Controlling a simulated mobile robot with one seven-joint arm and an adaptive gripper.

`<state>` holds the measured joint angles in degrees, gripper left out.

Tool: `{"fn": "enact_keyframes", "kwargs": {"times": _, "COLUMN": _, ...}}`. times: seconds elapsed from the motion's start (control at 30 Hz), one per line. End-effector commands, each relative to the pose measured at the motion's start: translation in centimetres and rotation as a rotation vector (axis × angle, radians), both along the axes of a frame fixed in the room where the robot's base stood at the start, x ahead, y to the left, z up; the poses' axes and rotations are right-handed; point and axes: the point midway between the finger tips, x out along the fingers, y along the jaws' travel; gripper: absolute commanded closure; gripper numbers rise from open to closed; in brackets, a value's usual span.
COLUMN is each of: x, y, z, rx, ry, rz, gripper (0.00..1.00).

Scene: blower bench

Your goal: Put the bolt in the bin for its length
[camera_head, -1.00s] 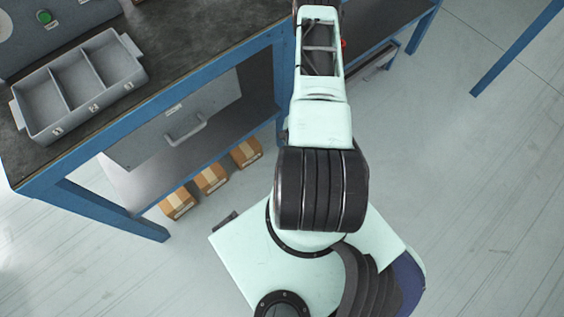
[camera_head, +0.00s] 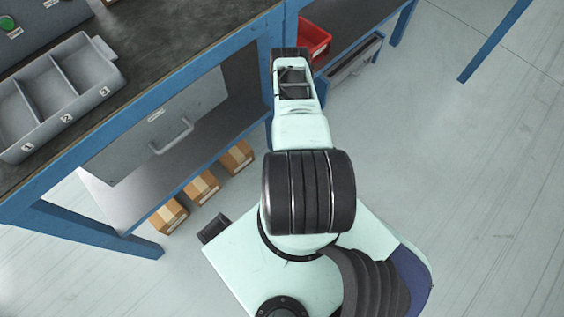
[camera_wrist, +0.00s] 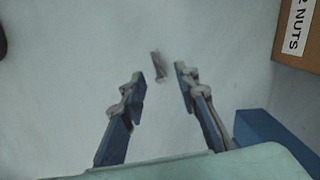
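In the wrist view my gripper (camera_wrist: 160,75) is open, its two fingers apart. A small, blurred grey and reddish piece (camera_wrist: 157,66) shows in line with the gap between the fingertips, against a pale surface. It may be the bolt, but its shape and length cannot be made out, nor how far it is from the fingertips. In the head view a grey bin tray (camera_head: 115,79) with three compartments and small front labels stands on the bench top at the left. Its compartments look empty. My gripper is hidden in the head view.
A blue-framed bench (camera_head: 205,60) has a grey drawer (camera_head: 135,135) below its top. Several brown boxes (camera_head: 203,187) stand low under it. A red bin (camera_head: 315,42) sits beyond my arm. A box labelled NUTS (camera_wrist: 300,35) is at the wrist view's right. Floor at right is clear.

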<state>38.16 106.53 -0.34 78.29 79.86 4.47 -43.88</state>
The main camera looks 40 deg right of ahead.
Motion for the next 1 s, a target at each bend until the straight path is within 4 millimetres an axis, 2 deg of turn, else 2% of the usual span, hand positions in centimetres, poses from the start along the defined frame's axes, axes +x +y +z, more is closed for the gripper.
{"fn": "enact_keyframes", "kwargs": {"times": 0.03, "x": -0.3, "y": 0.2, "z": -1.5, "rx": 0.001, "ry": 0.001, "rz": -0.003, "gripper": 0.71}}
{"fn": "enact_keyframes", "kwargs": {"times": 0.2, "x": -0.4, "y": 0.4, "z": -3.2, "rx": 0.0, "ry": 0.001, "rz": 0.0, "gripper": 0.71}}
{"fn": "enact_keyframes", "kwargs": {"times": 0.57, "x": -0.4, "y": 0.4, "z": -3.5, "rx": -0.001, "ry": 0.0, "rz": -0.001, "gripper": 0.71}}
{"fn": "enact_keyframes", "kwargs": {"times": 0.8, "x": -0.4, "y": 0.4, "z": -3.5, "rx": -0.001, "ry": 0.0, "rz": -0.002, "gripper": 0.98}}
{"fn": "enact_keyframes", "kwargs": {"times": 1.0, "x": -0.4, "y": 0.4, "z": -3.5, "rx": -0.001, "ry": 0.0, "rz": -0.002, "gripper": 1.0}}
